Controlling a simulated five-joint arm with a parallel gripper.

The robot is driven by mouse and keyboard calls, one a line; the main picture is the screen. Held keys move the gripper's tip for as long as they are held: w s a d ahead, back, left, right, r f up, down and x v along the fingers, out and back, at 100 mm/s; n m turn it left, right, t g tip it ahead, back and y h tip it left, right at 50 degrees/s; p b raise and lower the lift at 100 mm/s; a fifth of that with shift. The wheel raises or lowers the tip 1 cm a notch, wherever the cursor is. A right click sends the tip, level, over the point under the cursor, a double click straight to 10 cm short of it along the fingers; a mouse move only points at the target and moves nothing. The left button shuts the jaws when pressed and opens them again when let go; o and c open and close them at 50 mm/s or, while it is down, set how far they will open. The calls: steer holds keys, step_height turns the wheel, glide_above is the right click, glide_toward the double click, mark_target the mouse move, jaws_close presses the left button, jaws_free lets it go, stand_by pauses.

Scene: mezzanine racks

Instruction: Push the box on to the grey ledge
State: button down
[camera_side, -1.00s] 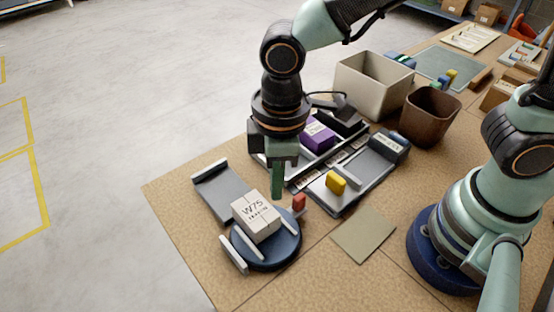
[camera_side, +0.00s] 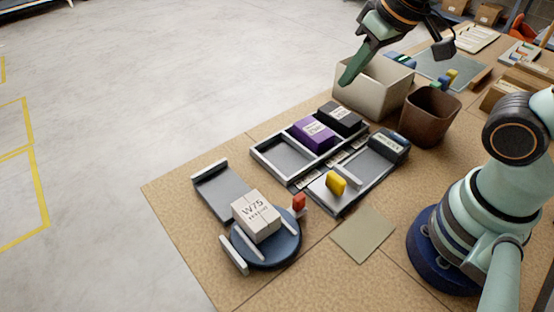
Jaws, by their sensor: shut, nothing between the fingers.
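The white box (camera_side: 256,215), marked W75, sits on a round dark blue turntable (camera_side: 285,250) at the front left of the table. Light rails stand on the turntable near the box. A grey ledge (camera_side: 226,190) with a pale stop bar at its far end adjoins the turntable on the upper left. The box is on the turntable, at the ledge's near end. My gripper (camera_side: 345,83) is shut and empty, raised high at the upper right, by the beige bin and well away from the box.
A tray (camera_side: 284,159) holds a purple box (camera_side: 311,134) and a black box (camera_side: 341,119). A grey platform (camera_side: 372,168) carries a yellow block (camera_side: 336,183). A beige bin (camera_side: 352,95) and a brown bin (camera_side: 428,122) stand behind.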

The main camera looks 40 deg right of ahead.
steer(key=s+a+f+g, duration=0.1)
steer(key=a+f, duration=0.2)
steer(key=a, duration=0.3)
steer(key=s+a+f+g, duration=0.1)
steer(key=a+f+g, duration=0.1)
steer(key=a, duration=0.4)
steer(key=g, duration=0.2)
glide_toward(274, 241)
steer(key=s+r, duration=0.4)
steer(key=shift+h, duration=0.3)
steer(key=f, duration=1)
steer(key=shift+s+a, duration=0.2)
steer(key=w, duration=0.2)
steer(key=shift+w, duration=1.05)
steer(key=shift+r, duration=0.1)
steer(key=w, duration=1.1)
steer(key=shift+s, duration=0.1)
